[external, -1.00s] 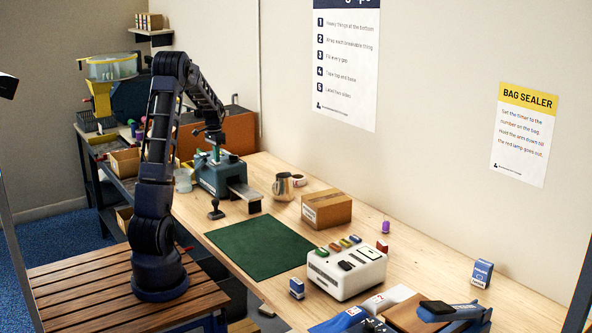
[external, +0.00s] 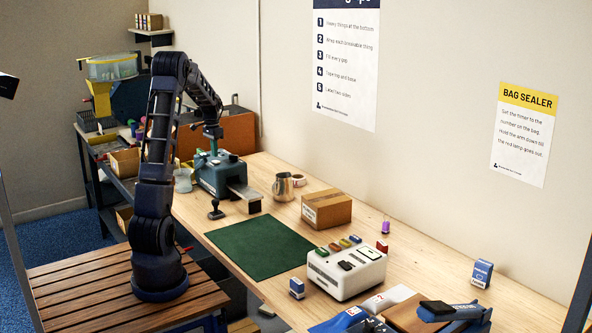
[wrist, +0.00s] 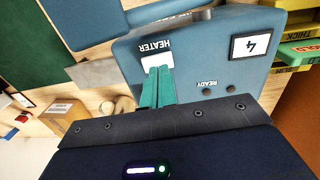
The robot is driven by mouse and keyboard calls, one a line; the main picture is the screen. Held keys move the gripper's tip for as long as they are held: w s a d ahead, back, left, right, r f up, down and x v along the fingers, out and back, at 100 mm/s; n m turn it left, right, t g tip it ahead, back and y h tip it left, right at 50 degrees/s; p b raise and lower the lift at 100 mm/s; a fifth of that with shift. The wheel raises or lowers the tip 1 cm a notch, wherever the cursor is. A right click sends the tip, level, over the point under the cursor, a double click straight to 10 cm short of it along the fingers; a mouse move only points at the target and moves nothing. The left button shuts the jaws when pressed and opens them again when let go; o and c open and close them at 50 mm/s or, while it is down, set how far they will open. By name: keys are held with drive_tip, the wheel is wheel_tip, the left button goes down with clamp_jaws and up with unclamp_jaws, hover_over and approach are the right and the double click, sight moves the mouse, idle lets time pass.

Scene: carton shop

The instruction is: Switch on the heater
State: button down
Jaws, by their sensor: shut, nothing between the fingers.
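The teal machine (external: 222,178) stands at the far end of the wooden bench; in the wrist view its top face (wrist: 190,55) shows upside-down HEATER and READY labels. A white switch (wrist: 155,59) sits at the HEATER label. My gripper (wrist: 158,72) is shut and empty, its teal fingertips at the edge of the switch and partly covering it. I cannot tell whether they touch it or how the switch is set. The READY lamp (wrist: 206,90) looks dark. In the external view my gripper (external: 214,150) is just above the machine.
A card with the number 4 (wrist: 250,46) is on the machine face. A dark green mat (external: 259,246), a metal jug (external: 283,187), a carton (external: 327,210) and a black-handled stamp (external: 216,211) are nearby on the bench. An orange-brown panel (external: 240,132) stands behind the machine.

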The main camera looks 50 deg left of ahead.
sight(215, 161)
wheel_tip(215, 161, up, 12)
drive_tip(key=a, duration=0.1)
drive_tip(key=shift+a, duration=0.35)
drive_tip(key=shift+d+r+h, duration=0.1)
drive_tip(key=shift+d+h, duration=0.2)
drive_tip(key=shift+d, duration=0.4)
drive_tip(key=f, duration=0.4)
drive_tip(key=d+f, duration=0.1)
drive_tip(key=f, duration=0.4)
drive_tip(key=d+f, duration=0.1)
drive_tip(key=f, duration=0.4)
